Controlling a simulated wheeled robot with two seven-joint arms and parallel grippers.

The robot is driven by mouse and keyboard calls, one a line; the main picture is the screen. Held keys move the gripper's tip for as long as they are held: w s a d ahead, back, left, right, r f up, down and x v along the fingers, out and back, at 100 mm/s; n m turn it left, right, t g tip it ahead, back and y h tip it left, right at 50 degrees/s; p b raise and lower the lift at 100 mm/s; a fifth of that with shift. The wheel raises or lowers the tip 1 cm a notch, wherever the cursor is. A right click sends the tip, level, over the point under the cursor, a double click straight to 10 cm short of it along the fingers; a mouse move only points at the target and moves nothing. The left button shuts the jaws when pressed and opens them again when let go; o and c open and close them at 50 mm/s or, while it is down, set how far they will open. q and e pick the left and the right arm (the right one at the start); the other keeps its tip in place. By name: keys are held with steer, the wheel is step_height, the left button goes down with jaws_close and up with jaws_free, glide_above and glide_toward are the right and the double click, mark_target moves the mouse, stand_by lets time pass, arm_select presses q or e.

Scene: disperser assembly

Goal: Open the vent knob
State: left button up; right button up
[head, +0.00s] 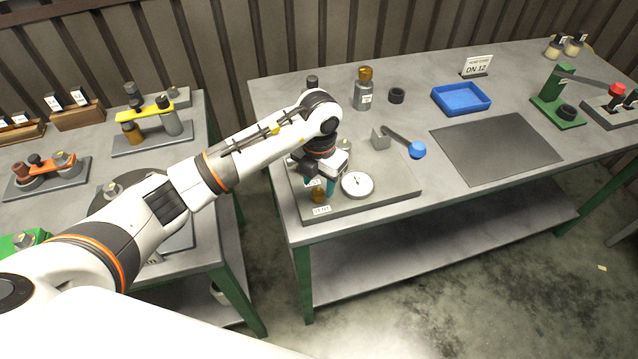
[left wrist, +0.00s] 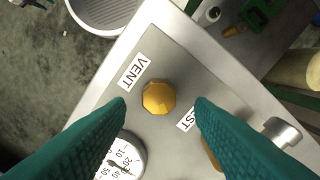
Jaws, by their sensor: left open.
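The vent knob (left wrist: 158,97) is a faceted yellow-orange knob on a grey plate, beside a white VENT label (left wrist: 133,72) in the left wrist view. It also shows as a small brownish knob in the head view (head: 318,196). My left gripper (head: 323,186) is over the plate at the knob. Its teal fingers are open, one on each side of the knob, with visible gaps and no contact seen. I cannot tell how far the tips are above the plate. My right gripper is not in view.
A round gauge (head: 357,185) stands close beside the left fingers. A second label (left wrist: 187,119), partly hidden, and a brownish part lie by the other finger. A lever with a blue ball (head: 417,149) stands farther right. The dark mat (head: 495,147) is bare.

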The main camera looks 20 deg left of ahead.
mark_target(319, 190)
arm_select(q)
steer(key=shift+f, duration=1.5)
steer(key=shift+c, duration=0.4)
steer(key=c, duration=0.9)
